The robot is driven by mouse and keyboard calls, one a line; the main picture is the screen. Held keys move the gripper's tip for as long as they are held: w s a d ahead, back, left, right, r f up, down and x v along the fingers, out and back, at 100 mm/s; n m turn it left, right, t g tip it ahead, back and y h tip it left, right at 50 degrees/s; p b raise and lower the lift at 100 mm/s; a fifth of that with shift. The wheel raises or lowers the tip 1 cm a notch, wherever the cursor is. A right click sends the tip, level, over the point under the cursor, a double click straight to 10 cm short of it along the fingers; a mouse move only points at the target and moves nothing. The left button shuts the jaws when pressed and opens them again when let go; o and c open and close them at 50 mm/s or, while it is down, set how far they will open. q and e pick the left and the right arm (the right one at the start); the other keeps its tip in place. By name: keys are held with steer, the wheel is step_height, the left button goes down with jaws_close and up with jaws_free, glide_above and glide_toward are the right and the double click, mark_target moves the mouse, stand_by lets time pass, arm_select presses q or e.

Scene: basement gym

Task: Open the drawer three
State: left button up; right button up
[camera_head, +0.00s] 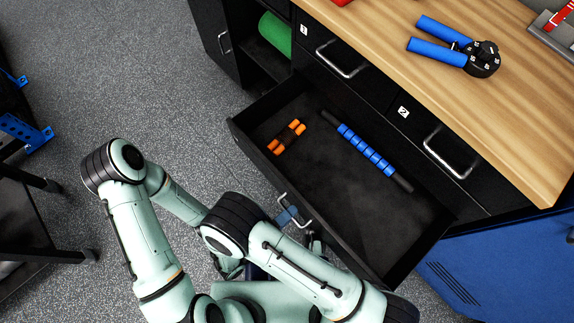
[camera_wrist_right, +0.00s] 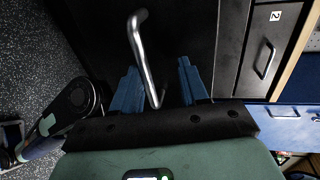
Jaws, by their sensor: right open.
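The black drawer (camera_head: 370,225) below drawers 1 and 2 is pulled well out of the cabinet. Its own label is not visible. Its metal handle (camera_head: 303,221) is on the front face and also shows in the right wrist view (camera_wrist_right: 139,42). My right gripper (camera_head: 288,215) is at this handle, partly hidden by my arm. In the wrist view its blue fingers (camera_wrist_right: 157,78) are apart, with the bar running between them. I cannot tell whether either finger touches it. My left arm is at the left; its gripper does not show.
An orange-and-black item (camera_head: 287,137) and a blue roller stick (camera_head: 366,149) lie inside the drawer. Drawer 1 (camera_head: 325,67) and drawer 2 (camera_head: 419,128) are shut under the wooden top (camera_head: 400,75). A blue panel (camera_head: 510,265) is at right. Grey floor (camera_head: 150,70) is clear at left.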

steer(key=o, duration=0.7)
step_height(320, 180, up, 7)
steer(key=shift+w+r+p, duration=0.1)
steer(key=shift+w+p, duration=0.05)
steer(key=shift+p, duration=0.75)
steer(key=r+p, duration=0.1)
steer(key=r, duration=0.3)
steer(key=shift+s+r, duration=0.1)
steer(key=shift+s, duration=0.1)
steer(key=c, duration=0.7)
arm_select(q)
steer(key=s+d+r+g+h+p, duration=0.1)
steer(key=s+d+r+g+p, duration=0.1)
steer(key=s+d+r, duration=0.2)
steer(key=s+r, duration=0.2)
steer(key=s, duration=0.2)
steer(key=shift+r+m+g, duration=0.2)
steer(key=shift+m+g, duration=0.1)
arm_select(e)
step_height(320, 180, up, 7)
arm_select(q)
steer(key=shift+s+a, duration=0.1)
steer(key=shift+a, duration=0.1)
